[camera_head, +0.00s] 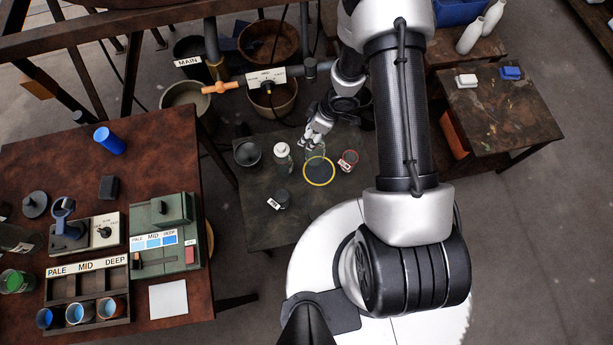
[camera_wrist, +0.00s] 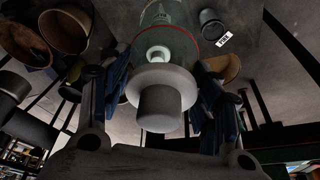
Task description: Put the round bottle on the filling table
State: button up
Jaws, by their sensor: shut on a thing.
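My gripper (camera_head: 313,141) points down over the dark low table (camera_head: 258,218) in the middle. It is shut on the pale stopper-like top of the round bottle (camera_wrist: 163,82), with a finger on each side in the wrist view. In the head view the clear glass of this bottle (camera_head: 317,154) shows just under my fingers, by a yellow-rimmed round pad (camera_head: 319,172). My fingers hide part of the bottle. I cannot tell whether its base touches the table. Nothing marks which surface is the filling table.
Another clear bottle with a white top (camera_head: 282,158), a dark pot (camera_head: 248,153), a labelled dark jar (camera_head: 280,199) and a red-rimmed cup (camera_head: 348,160) stand close by. A valve pipe (camera_head: 262,79) runs behind. A brown bench (camera_head: 170,232) is left, another table (camera_head: 500,105) right.

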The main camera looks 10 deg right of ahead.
jog(key=shift+d+f+n+g, duration=0.3)
jog(key=shift+d+f+n, duration=0.15)
jog(key=shift+n, duration=0.55)
jog(key=shift+f, duration=0.3)
notch_tip(320, 180, down, 20)
jog(key=b, duration=0.8)
jog(key=shift+r+b, duration=0.2)
jog(key=shift+b, duration=0.15)
jog(key=shift+f, duration=0.15)
jog(key=o, duration=1.8)
jog(key=shift+o, duration=0.2)
